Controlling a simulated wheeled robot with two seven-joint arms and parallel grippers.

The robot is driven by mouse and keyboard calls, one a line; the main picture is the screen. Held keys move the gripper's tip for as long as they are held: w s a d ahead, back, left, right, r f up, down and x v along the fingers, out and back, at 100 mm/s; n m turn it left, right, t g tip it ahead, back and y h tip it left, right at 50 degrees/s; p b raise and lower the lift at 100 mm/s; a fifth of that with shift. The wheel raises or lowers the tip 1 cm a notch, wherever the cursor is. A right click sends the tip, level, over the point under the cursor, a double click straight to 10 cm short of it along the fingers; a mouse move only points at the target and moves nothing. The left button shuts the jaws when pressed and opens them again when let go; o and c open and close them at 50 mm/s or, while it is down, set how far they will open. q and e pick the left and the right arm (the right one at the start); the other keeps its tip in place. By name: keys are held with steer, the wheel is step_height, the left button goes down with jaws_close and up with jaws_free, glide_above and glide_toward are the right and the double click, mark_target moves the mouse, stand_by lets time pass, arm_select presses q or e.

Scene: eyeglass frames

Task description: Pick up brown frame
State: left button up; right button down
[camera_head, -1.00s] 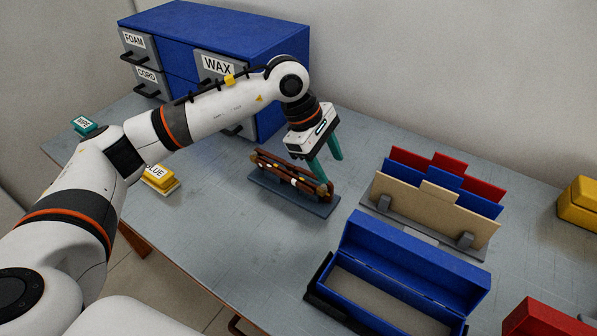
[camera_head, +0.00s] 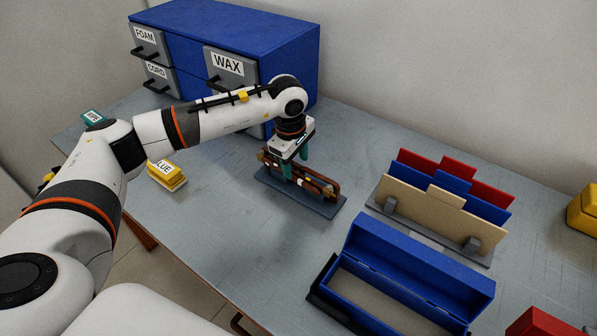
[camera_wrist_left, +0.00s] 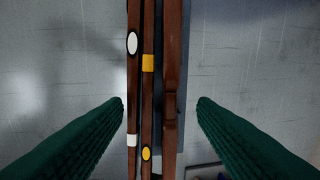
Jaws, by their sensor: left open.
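The brown frame (camera_head: 318,184) stands on a dark grey-blue base plate (camera_head: 328,208) on the table. In the left wrist view its brown bars (camera_wrist_left: 147,85) run top to bottom through the middle, with white and yellow marks on them. My left gripper (camera_head: 296,172) points down over the frame in the head view. Its green fingers are open. In the left wrist view the fingers (camera_wrist_left: 161,104) are on either side of the brown bars, with a gap on both sides. Part of the frame is hidden behind the gripper in the head view. My right gripper is not in view.
A blue drawer cabinet (camera_head: 272,40) stands behind my left arm. An open blue case (camera_head: 400,255) is at the front right. A rack with tan (camera_head: 425,215), blue and red panels is at the right. A yellow GLUE block (camera_head: 168,175) lies at the left.

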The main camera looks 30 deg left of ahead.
arm_select(q)
steer(key=shift+w+a+f, duration=0.1)
steer(key=shift+w+f, duration=0.1)
steer(key=shift+f, duration=1.2)
steer(key=c, duration=1)
